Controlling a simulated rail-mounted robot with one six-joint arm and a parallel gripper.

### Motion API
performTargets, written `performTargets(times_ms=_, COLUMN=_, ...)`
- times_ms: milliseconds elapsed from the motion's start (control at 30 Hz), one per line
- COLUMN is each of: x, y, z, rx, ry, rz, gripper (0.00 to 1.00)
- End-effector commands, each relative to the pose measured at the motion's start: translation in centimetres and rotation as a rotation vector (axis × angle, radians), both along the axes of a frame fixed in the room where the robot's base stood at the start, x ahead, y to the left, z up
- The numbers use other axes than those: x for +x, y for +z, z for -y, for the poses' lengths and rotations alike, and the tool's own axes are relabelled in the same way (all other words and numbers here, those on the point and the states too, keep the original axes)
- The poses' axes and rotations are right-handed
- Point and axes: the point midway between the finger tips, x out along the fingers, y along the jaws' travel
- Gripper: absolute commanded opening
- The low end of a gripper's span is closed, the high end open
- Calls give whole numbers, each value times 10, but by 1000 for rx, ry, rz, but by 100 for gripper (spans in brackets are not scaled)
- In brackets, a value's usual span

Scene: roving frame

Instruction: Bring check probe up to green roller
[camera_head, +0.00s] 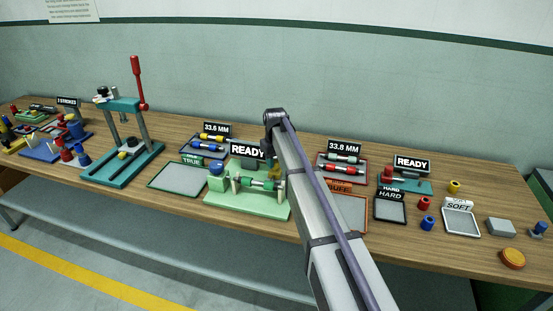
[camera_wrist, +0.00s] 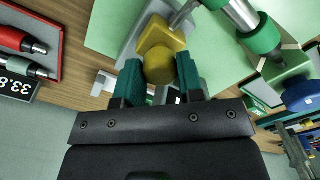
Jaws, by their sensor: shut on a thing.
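The green roller (camera_head: 258,185), a shaft with green bands, lies level across the light green stand (camera_head: 240,205) with the READY sign in the head view. Its green band (camera_wrist: 262,38) and metal shaft show at the upper right of the wrist view. The check probe (camera_wrist: 162,50) has a yellow block and knob, with a thin metal rod toward the top edge. My gripper (camera_wrist: 160,78) is shut on the yellow knob, one teal finger on each side. In the head view my arm hides the gripper and most of the probe. I cannot tell whether the rod touches the roller.
A blue knob (camera_head: 215,168) is at the stand's left end. An empty TRUE tray (camera_head: 180,178) lies left, a BUFF tray (camera_head: 352,212) right, partly behind my arm. A red tray of rollers (camera_head: 342,170) and a teal press (camera_head: 125,150) stand farther out.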

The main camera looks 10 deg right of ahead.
Motion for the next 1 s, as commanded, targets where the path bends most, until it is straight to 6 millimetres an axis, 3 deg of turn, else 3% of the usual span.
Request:
performTargets(times_ms=67, x=-5, y=-1, z=-1, rx=2, ry=1, rz=-10, gripper=0)
performTargets(times_ms=100, x=-5, y=-1, z=-1, rx=1, ry=1, rz=-11, gripper=38)
performTargets(times_ms=333, x=-4, y=-1, z=-1, rx=1, ry=1, rz=-8, gripper=60)
performTargets(times_ms=667, x=-3, y=7, z=-1, rx=1, ry=1, rz=-7, gripper=60)
performTargets(times_ms=767, x=-3, y=23, z=-1, rx=1, ry=1, rz=-7, gripper=60)
performTargets(times_ms=1000, x=-3, y=84, z=-1, rx=1, ry=1, rz=-7, gripper=60)
